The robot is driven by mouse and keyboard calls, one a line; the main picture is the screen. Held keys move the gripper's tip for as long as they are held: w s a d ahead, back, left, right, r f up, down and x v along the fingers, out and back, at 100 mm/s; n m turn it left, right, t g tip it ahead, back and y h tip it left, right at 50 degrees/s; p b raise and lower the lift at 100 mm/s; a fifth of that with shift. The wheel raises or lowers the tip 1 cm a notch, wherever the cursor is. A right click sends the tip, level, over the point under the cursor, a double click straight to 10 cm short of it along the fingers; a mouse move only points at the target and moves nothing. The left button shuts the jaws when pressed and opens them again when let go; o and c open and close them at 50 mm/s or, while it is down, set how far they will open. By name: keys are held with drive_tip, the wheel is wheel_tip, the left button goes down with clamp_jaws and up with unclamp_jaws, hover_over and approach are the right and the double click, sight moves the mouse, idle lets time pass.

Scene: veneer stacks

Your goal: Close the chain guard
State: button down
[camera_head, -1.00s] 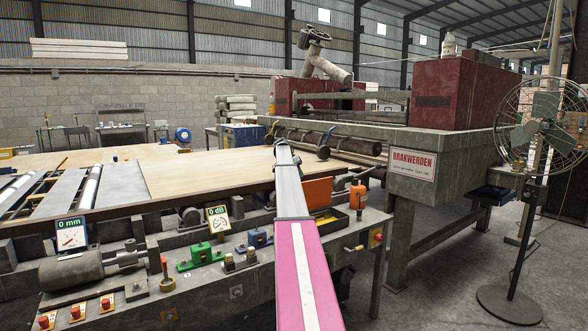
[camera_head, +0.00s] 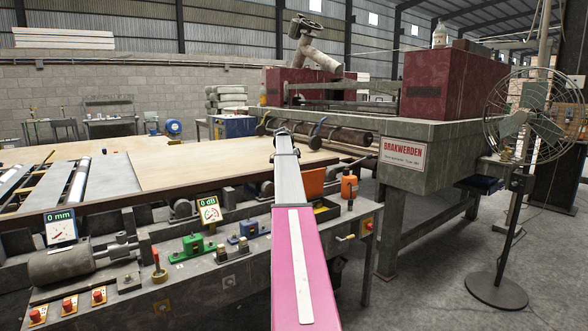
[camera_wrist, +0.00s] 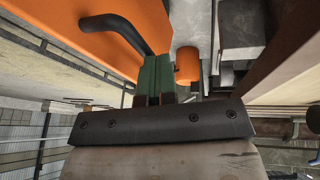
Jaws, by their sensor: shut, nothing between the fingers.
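The orange panel, which I take to be the chain guard (camera_head: 312,183), stands at the near side of the machine bench, just right of my arm, partly hidden by it. In the wrist view it fills the upper left (camera_wrist: 60,28), with a bent black handle (camera_wrist: 122,28) on it. My gripper (camera_wrist: 157,62) is shut and empty, its green fingers just right of the handle's lower end. I cannot tell whether they touch. In the head view the fingers are hidden; only my arm's end shows, above and left of the panel. Whether the guard is open is unclear.
An orange container (camera_head: 349,187) stands right of the panel; it shows close beyond my fingers in the wrist view (camera_wrist: 187,64). A large machine table (camera_head: 450,135) is behind right. A fan (camera_head: 530,115) stands at far right. Small dials and clamps line the bench.

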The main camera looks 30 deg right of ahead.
sight(310, 175)
drive_tip(key=s+f+m+t, duration=0.15)
drive_tip(key=s+t, duration=0.35)
drive_tip(key=s, duration=0.7)
drive_tip(key=s+d+f+t, duration=0.1)
drive_tip(key=s+f+t, duration=0.5)
drive_tip(key=s+f, duration=0.2)
drive_tip(key=shift+d+f+y, duration=0.3)
drive_tip(key=shift+f, duration=0.6)
drive_tip(key=shift+m, duration=0.25)
drive_tip(key=d+v, duration=0.1)
drive_tip(key=v, duration=1.2)
drive_tip(key=shift+s, duration=0.15)
